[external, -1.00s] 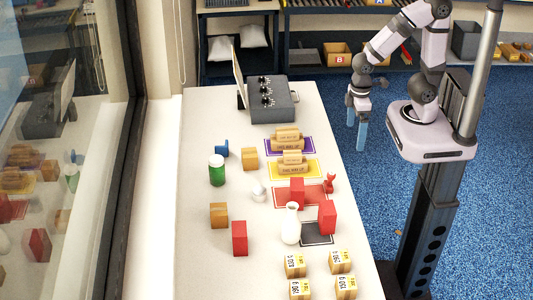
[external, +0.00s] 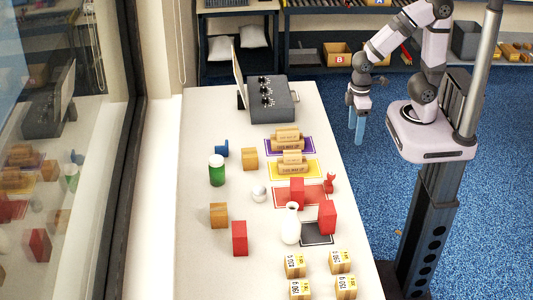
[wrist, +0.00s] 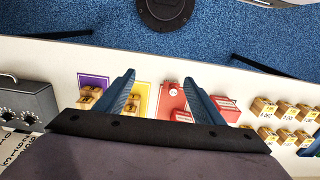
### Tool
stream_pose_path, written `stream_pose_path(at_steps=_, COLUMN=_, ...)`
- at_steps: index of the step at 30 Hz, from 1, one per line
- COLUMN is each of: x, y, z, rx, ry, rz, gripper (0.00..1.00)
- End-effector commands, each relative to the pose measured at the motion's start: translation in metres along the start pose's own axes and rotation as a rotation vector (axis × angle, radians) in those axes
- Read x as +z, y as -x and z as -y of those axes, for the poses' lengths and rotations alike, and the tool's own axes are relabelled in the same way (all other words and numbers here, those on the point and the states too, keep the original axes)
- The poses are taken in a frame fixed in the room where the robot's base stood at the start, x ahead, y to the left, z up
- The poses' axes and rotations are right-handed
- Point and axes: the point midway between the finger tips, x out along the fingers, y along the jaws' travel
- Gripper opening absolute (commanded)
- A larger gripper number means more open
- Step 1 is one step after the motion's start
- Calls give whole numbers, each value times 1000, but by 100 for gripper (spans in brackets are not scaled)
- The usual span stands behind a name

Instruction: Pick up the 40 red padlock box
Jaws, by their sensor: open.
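Three red boxes stand on the white table in the external view. One (external: 297,190) is on the red mat, one (external: 327,216) is by the dark mat, and one (external: 239,238) is at the front left. Their labels are too small to read, so I cannot tell which is the 40 padlock box. My gripper (external: 357,140) is open and empty, past the table's right edge and apart from all the boxes. In the wrist view, my gripper's blue fingers (wrist: 158,76) are spread, with red boxes (wrist: 226,103) seen beyond the right finger.
Wooden blocks stand on purple (external: 267,146) and yellow (external: 270,169) mats. A white vase (external: 290,230), a red pawn-like piece (external: 330,181) and a green jar (external: 216,171) stand near the boxes. Several labelled wooden cubes (external: 294,266) are in front. A grey control box (external: 270,110) is at the back.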

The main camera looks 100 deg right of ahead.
Motion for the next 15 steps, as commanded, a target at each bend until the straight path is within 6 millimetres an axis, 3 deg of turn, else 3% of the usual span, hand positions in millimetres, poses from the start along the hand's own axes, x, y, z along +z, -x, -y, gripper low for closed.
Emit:
stream_pose_path(at_steps=9, x=-1, y=45, z=0, rx=0, ry=0, rz=-7, gripper=62)
stream_pose_path(at_steps=15, x=-30, y=38, z=14, rx=-63, ry=-140, rz=-8, gripper=62)
